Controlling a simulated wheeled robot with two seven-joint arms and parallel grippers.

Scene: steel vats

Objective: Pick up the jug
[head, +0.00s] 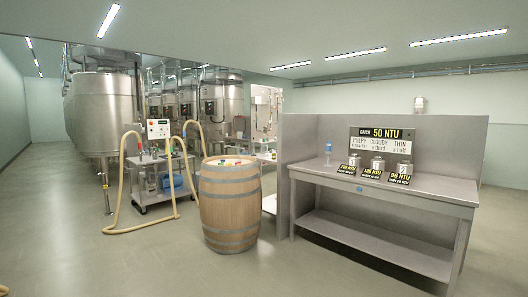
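I cannot make out a clear jug in the head view. Three small steel vessels stand in a row on the grey bench (440,190): a left one (354,161), a middle one (377,164) and a right one (404,169). Each has a dark label with yellow text in front of it. They are too small to tell whether one is a jug. A clear bluish bottle-like item (328,153) stands upright at the bench's left end. Neither of my grippers is in view.
A wooden barrel (230,210) with small coloured items on top stands left of the bench. A steel cart (160,190) with pale hoses (122,185) is further left, beside a large steel vat (103,110). The floor (150,265) in front is clear.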

